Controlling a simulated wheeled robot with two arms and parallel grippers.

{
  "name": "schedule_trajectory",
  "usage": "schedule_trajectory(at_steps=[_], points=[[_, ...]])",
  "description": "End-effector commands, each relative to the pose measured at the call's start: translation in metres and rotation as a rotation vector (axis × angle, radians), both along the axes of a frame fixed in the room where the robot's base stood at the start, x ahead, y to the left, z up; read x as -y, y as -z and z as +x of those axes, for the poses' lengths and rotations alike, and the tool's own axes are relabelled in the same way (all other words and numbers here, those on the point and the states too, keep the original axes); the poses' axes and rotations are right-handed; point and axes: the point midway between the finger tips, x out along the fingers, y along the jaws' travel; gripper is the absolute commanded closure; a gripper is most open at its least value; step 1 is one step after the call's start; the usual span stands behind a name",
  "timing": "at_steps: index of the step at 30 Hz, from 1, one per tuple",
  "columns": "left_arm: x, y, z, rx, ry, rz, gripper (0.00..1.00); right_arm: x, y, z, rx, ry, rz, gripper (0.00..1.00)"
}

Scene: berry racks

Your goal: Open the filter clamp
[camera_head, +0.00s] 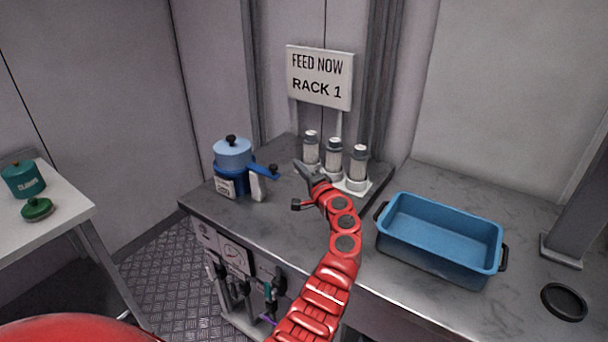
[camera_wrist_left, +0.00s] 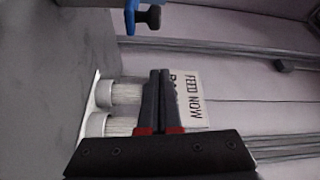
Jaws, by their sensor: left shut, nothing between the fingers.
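A blue pot-like unit (camera_head: 232,160) with a lighter lid and black top knob stands on the grey counter. A blue lever (camera_head: 263,169) with a black knob sticks out from its right side; part of a blue piece with a black knob (camera_wrist_left: 148,17) shows at the top of the left wrist view. I cannot tell for sure which part is the filter clamp. Three clear, white-capped cylinders (camera_head: 333,155) stand on a white base; two (camera_wrist_left: 122,95) show in the left wrist view. My left gripper (camera_head: 300,166) is shut and empty, right of the lever and in front of the cylinders.
A blue tray (camera_head: 440,264) and a black ring (camera_head: 564,302) lie to the right on the counter. A "FEED NOW RACK 1" sign (camera_head: 319,77) stands behind. A white table (camera_head: 62,222) at left holds a green canister (camera_head: 22,180) and green lid (camera_head: 37,209).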

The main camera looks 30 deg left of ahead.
Motion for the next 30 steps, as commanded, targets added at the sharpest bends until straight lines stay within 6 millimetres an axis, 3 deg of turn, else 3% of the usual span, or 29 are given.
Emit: schedule_trajectory(at_steps=[13,30], points=[[-0.038,-0.003,0.023,0.001,-0.001,-0.001,1.0,0.0,0.009,0.0,0.0,0.0,0.0,0.5],[-0.045,0.005,-0.014,-0.004,0.001,0.0,1.0,0.0,-0.021,0.0,0.0,0.0,0.0,0.5]])
